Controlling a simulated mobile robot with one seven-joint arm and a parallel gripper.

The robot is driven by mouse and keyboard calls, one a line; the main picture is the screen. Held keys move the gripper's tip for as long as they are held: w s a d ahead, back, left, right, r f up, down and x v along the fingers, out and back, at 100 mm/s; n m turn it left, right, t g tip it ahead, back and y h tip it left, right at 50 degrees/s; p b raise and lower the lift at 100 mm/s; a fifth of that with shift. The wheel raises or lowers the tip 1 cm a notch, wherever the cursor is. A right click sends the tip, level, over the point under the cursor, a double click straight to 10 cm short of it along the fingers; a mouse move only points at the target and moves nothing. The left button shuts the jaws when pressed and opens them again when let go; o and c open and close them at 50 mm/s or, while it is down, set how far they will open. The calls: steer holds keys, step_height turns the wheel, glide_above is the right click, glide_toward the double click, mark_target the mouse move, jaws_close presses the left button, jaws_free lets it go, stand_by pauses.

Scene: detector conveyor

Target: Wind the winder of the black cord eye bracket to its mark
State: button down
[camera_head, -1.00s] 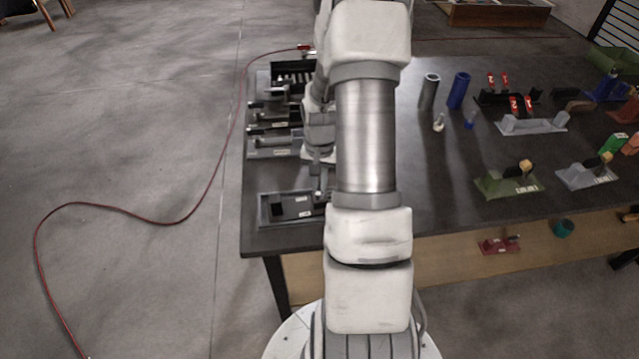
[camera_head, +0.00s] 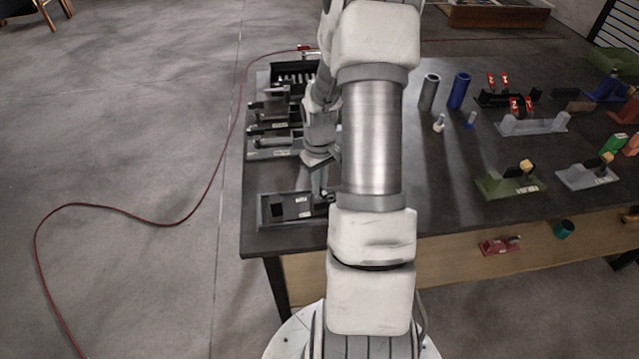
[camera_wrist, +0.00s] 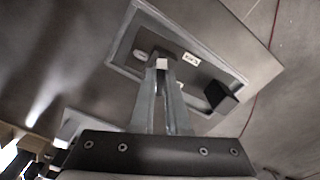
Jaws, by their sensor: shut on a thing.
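The cord eye bracket (camera_head: 291,207) lies near the table's front left corner, a dark plate in a shallow grey frame with a white label. In the wrist view its frame (camera_wrist: 247,30) surrounds a dark plate with a black block (camera_wrist: 218,96) standing up from it. My gripper (camera_wrist: 162,64) points down at the plate, its fingertips closed on a small piece, the winder, which they mostly hide. In the head view my gripper (camera_head: 320,194) is at the bracket's right end, partly behind my arm. I cannot make out the mark.
Other dark and grey fixtures (camera_head: 273,145) stand behind the bracket along the table's left edge. Two tubes (camera_head: 459,90), a green bracket (camera_head: 508,184) and a grey bracket (camera_head: 587,176) stand to the right. A red cable (camera_head: 150,218) lies on the floor at left.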

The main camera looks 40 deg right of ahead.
steer(key=shift+n+p, duration=0.3)
steer(key=shift+n, duration=1.7)
steer(key=c, duration=0.9)
jaws_free()
step_height(320, 180, up, 18)
steer(key=shift+f+p, duration=0.25)
steer(key=shift+p, duration=0.1)
